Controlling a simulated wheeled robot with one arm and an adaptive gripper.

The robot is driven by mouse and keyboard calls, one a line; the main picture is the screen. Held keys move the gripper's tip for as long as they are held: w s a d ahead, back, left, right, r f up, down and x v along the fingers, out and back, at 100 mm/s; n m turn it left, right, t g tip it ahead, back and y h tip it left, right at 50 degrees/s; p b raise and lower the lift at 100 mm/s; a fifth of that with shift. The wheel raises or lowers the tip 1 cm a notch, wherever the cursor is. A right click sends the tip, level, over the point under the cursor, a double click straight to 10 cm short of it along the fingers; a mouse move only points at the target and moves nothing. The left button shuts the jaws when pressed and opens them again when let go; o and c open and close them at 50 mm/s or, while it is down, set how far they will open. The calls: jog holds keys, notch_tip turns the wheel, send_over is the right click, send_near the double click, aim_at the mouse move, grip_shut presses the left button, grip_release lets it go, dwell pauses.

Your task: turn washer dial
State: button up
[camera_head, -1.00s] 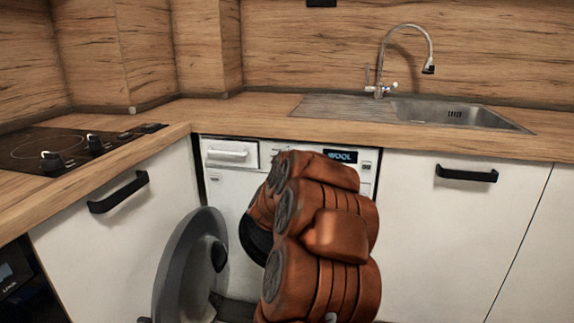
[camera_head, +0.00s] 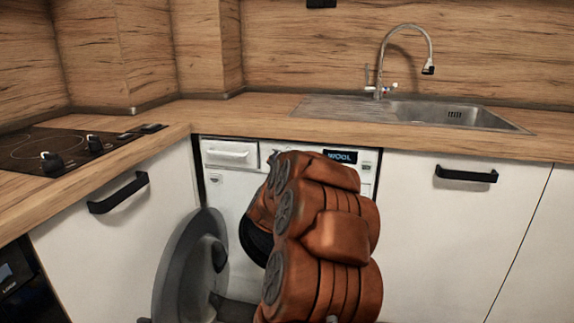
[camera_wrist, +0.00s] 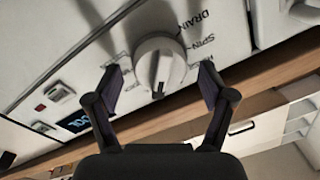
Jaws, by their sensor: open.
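The white washer (camera_head: 226,190) stands under the counter, and its display in the head view (camera_head: 342,157) reads "WOOL". Its round white dial (camera_wrist: 159,64) shows in the wrist view, with labels such as "DRAIN" and "SPIN" beside it. My gripper (camera_wrist: 158,82) is open, with one dark finger on each side of the dial. I cannot tell whether either finger touches it. In the head view my orange arm hides the dial and the gripper.
The washer's round door (camera_head: 190,265) hangs open left of my arm. A detergent drawer (camera_head: 228,153) is at the washer's upper left. Cabinets with black handles flank it. The wooden counter (camera_head: 240,115) carries a hob (camera_head: 70,148) and a sink (camera_head: 440,112).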

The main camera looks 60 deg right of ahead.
jog(key=v, duration=0.7)
dwell(0.6)
jog(key=w+a+r+n+t+y+p, duration=0.2)
jog(key=w+a+r+n+y+p, duration=0.25)
jog(key=a, duration=0.75)
jog(key=w+a+r+n+t+y+p, duration=0.2)
jog(key=w+a+n+t+y+p, duration=0.15)
jog(key=w+a+y+p, duration=0.55)
jog(key=s+a+r+n+g+y+p, duration=0.2)
jog(key=s+a+n+g+p, duration=0.15)
jog(key=a, duration=1.05)
jog(key=s+a+r+n+g+y+p, duration=0.1)
jog(key=s+a+r+n+g+p, duration=0.15)
jog(key=s+a+p, duration=0.35)
jog(key=s+a+r+n+g+y+p, duration=0.2)
jog(key=s+a+g+p, duration=0.1)
jog(key=s+a, duration=0.45)
jog(key=s+r+n+g+p, duration=0.1)
jog(key=s+r+g+p, duration=0.1)
jog(key=s, duration=0.7)
jog(key=s+a+r+n+g+h+p, duration=0.1)
jog(key=s+r+p, duration=0.4)
jog(key=s, duration=0.5)
jog(key=shift+s+a+r+n+g+p, duration=0.3)
jog(key=shift+n+g+p, duration=0.2)
jog(key=shift+g, duration=0.75)
